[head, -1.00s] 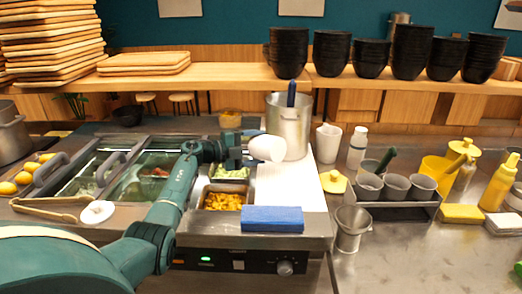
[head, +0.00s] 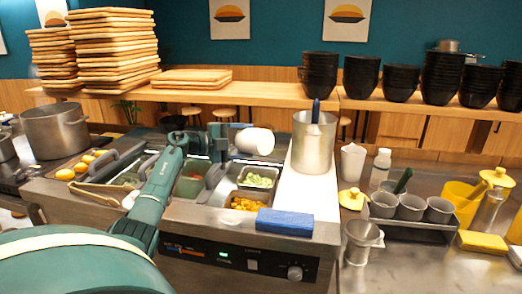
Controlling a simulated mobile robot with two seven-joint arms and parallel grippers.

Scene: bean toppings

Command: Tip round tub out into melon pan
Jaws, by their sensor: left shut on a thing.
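The white round tub (head: 255,141) is tipped on its side in the air in the head view. My left gripper (head: 233,139) is shut on it from the left. A small steel pan of pale green pieces (head: 258,181) lies below the tub. A pan of orange-yellow pieces (head: 248,204) sits just in front of that one. I cannot tell for sure which is the melon pan. The inside of the tub is hidden, and nothing is seen falling from it. My right gripper is not in view.
A tall steel pot (head: 313,145) stands close to the right of the tub. A blue sponge (head: 285,222) lies at the counter's front edge. A white board (head: 300,192) is mostly bare. Grey cups (head: 410,208) stand in a rack at right.

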